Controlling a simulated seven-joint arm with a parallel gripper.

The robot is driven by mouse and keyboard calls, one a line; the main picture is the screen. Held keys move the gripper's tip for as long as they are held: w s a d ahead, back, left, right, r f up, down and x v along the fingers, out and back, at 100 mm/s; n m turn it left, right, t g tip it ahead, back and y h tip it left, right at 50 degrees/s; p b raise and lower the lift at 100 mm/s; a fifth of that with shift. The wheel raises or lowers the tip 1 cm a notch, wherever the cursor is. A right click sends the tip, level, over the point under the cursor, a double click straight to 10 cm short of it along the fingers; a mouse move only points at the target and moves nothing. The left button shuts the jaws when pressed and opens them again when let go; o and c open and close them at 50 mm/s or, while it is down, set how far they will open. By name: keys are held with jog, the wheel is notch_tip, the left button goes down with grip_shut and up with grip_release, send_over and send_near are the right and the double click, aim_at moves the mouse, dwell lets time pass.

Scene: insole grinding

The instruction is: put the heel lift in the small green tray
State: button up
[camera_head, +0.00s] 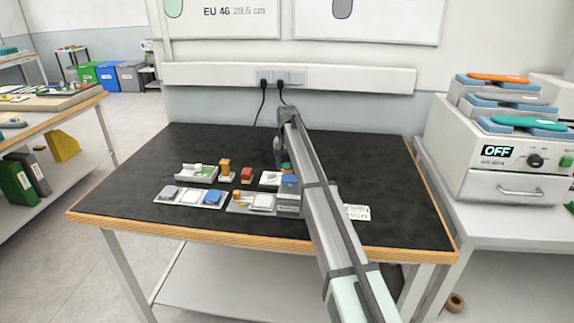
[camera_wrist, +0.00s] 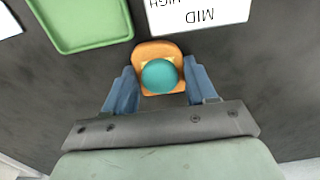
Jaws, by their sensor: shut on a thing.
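The heel lift (camera_wrist: 148,49) is an orange D-shaped piece with a teal round knob (camera_wrist: 159,74) on top, in the wrist view. My gripper (camera_wrist: 160,86) is shut on it, with a blue finger at each side. The small green tray (camera_wrist: 84,45) is at the upper left of the wrist view, and its visible floor is empty. The heel lift is to the right of the tray, outside its rim. I cannot tell its height above the table.
The dark table (camera_head: 400,195) is clear at right.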

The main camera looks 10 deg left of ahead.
jog(key=o, duration=1)
jog(key=shift+f, duration=0.1)
notch_tip(320, 180, up, 12)
jog(key=shift+f, duration=0.2)
jog(key=shift+o, duration=0.6)
jog(key=shift+r, duration=0.4)
